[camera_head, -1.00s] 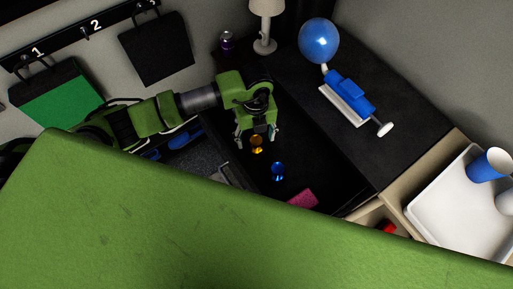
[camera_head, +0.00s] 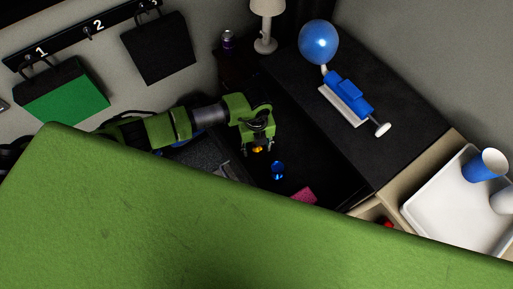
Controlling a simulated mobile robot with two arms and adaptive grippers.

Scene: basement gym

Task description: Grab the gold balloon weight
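The gold balloon weight (camera_head: 257,149) stands on the dark surface near the middle of the head view, small and partly hidden by my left gripper. My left gripper (camera_head: 257,151) comes in from the left and points down over it, with its fingertips around or just beside the weight. A gap shows between the fingers, so they look open; whether they touch the weight cannot be told. My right gripper is not in view.
A blue weight (camera_head: 277,170) stands close by to the right, with a pink item (camera_head: 303,195) beyond it. A blue balloon (camera_head: 319,42) on a blue pump (camera_head: 349,93) sits on the black top. A white tray (camera_head: 440,215) holds cups. A large green surface fills the foreground.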

